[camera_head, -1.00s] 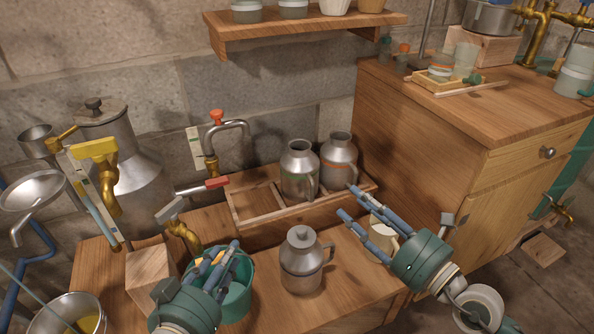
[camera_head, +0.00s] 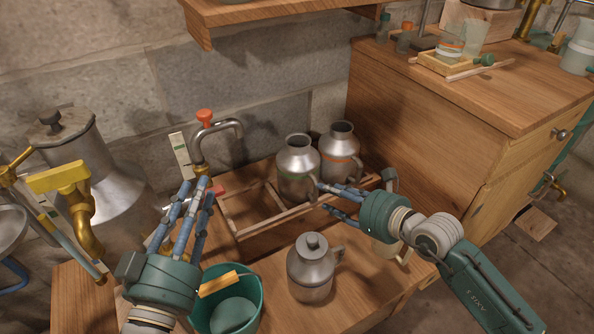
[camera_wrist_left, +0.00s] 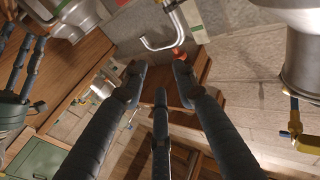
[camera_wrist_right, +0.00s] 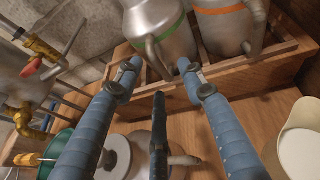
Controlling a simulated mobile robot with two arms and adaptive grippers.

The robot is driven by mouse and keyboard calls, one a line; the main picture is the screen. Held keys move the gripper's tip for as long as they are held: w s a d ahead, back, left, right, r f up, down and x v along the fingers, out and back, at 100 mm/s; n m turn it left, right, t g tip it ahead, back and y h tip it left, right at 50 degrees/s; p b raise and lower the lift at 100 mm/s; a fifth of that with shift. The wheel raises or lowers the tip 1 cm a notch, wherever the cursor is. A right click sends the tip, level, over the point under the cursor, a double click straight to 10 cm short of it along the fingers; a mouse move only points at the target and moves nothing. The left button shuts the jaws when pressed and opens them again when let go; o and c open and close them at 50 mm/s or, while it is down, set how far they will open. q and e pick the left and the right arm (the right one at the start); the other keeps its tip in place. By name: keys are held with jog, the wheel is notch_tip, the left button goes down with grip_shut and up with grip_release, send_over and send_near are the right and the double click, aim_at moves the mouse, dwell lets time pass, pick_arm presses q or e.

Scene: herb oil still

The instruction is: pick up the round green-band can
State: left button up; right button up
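The round green-band can (camera_head: 297,165) is a grey metal can with a green stripe. It stands upright in the wooden rack, left of a similar orange-band can (camera_head: 341,150). In the right wrist view the green-band can (camera_wrist_right: 165,32) is just ahead, its handle showing between the fingertips. My right gripper (camera_head: 326,198) is open at the can's lower right, fingers pointing at its handle side; contact is not clear. The right gripper (camera_wrist_right: 155,68) also looks open in its own view. My left gripper (camera_head: 189,188) is open and empty below the tap; its spread fingers show in its wrist view (camera_wrist_left: 158,70).
A lidded metal can (camera_head: 312,268) stands on the front bench. A teal bucket (camera_head: 250,310) is beside it. The wooden rack (camera_head: 240,228) has a low rim. A tap (camera_head: 217,130) with a red knob rises behind the left gripper. A wooden cabinet (camera_head: 430,130) closes off the right.

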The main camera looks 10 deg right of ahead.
aim_at(316, 190)
jog(key=b+x, duration=0.1)
jog(key=x, duration=0.2)
jog(key=b+x, duration=0.1)
jog(key=x, duration=0.2)
jog(key=shift+s+a, duration=0.15)
jog(key=shift+a, duration=0.35)
pick_arm(q)
jog(key=s+r+t+h, duration=0.1)
jog(key=s+r+t, duration=0.3)
jog(key=r, duration=0.6)
jog(key=shift+s+r+t+h, duration=0.35)
jog(key=shift+r+t+h, duration=0.05)
jog(key=shift+t, duration=0.5)
pick_arm(e)
grip_shut()
